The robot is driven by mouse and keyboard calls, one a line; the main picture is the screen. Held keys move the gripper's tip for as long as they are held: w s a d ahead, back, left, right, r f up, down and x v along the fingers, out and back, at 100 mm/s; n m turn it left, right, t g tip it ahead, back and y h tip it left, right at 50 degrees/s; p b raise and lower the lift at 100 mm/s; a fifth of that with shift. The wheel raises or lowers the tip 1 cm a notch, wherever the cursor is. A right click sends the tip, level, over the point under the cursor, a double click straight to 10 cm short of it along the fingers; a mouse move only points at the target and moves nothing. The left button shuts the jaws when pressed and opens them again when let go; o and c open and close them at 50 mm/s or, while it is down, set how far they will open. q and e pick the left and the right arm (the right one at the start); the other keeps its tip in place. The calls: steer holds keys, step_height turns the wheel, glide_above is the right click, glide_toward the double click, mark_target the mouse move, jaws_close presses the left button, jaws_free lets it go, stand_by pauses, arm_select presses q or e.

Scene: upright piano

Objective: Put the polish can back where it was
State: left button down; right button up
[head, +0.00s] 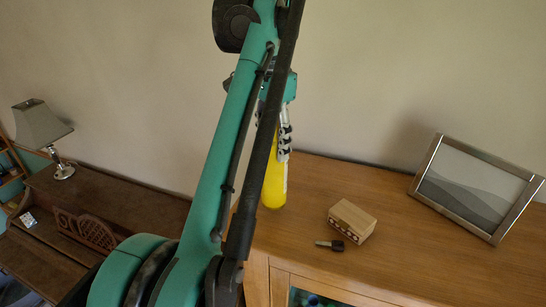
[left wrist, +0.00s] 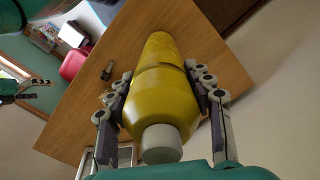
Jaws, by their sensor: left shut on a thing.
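The yellow polish can (head: 274,180) hangs upright from my left gripper (head: 284,140), at the left end of the wooden cabinet top (head: 390,245). In the left wrist view the can (left wrist: 158,85) sits between both fingers (left wrist: 163,100), its grey cap (left wrist: 161,143) towards the camera. The gripper is shut on it. I cannot tell whether the can's base touches the wood. My left arm hides part of the can and gripper in the head view.
A small wooden block (head: 352,220) and a dark key (head: 331,245) lie right of the can. A silver picture frame (head: 477,187) stands further right. A lamp (head: 45,130) stands on the lower dark piano (head: 120,195) at left. The cabinet's front right is clear.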

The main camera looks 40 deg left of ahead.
mark_target(273, 158)
arm_select(q)
step_height(273, 158, down, 4)
steer(key=shift+w+r, duration=0.1)
steer(key=c, duration=0.6)
jaws_free()
steer(key=shift+c, duration=0.2)
step_height(273, 158, up, 12)
steer(key=shift+p, duration=1.25)
